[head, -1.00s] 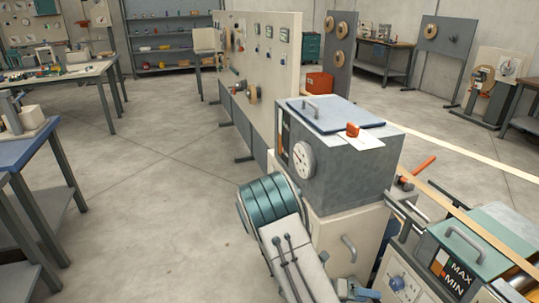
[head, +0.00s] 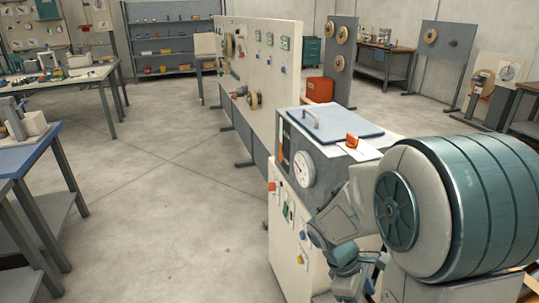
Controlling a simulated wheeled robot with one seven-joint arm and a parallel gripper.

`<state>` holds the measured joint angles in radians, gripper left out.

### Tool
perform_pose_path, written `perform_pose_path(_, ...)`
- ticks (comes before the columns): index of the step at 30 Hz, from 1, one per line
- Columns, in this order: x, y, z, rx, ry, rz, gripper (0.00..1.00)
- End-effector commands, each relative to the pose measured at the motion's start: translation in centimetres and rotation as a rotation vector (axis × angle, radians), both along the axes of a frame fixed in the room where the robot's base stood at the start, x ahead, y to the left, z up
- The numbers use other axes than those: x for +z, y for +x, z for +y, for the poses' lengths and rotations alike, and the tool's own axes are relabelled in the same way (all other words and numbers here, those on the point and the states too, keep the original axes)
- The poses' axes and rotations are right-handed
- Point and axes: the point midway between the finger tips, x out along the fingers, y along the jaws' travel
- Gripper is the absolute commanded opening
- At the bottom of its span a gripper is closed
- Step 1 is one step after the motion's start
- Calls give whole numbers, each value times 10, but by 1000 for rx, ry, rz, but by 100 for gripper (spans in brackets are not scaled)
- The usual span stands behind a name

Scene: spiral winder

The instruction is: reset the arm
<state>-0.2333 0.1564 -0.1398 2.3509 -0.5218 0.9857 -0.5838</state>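My arm is in the head view, reaching in from the right. A large teal ribbed joint of it fills the lower right. Grey and teal arm links bend down in front of a cream and grey machine cabinet (head: 290,235). The far end of the arm runs to the bottom edge of the picture. I cannot make out gripper fingers there, or anything held.
The cabinet carries a white dial (head: 304,168), a blue lid (head: 335,126) and a red object (head: 351,140) on top. A cream panel (head: 262,65) stands behind it. A blue-topped bench (head: 30,150) is at the left. The floor between is clear.

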Motion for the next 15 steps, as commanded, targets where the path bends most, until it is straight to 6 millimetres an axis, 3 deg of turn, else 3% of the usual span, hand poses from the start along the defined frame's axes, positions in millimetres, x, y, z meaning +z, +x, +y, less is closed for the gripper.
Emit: perform_pose_path(15,83,-34,35,-624,259,-460,59)
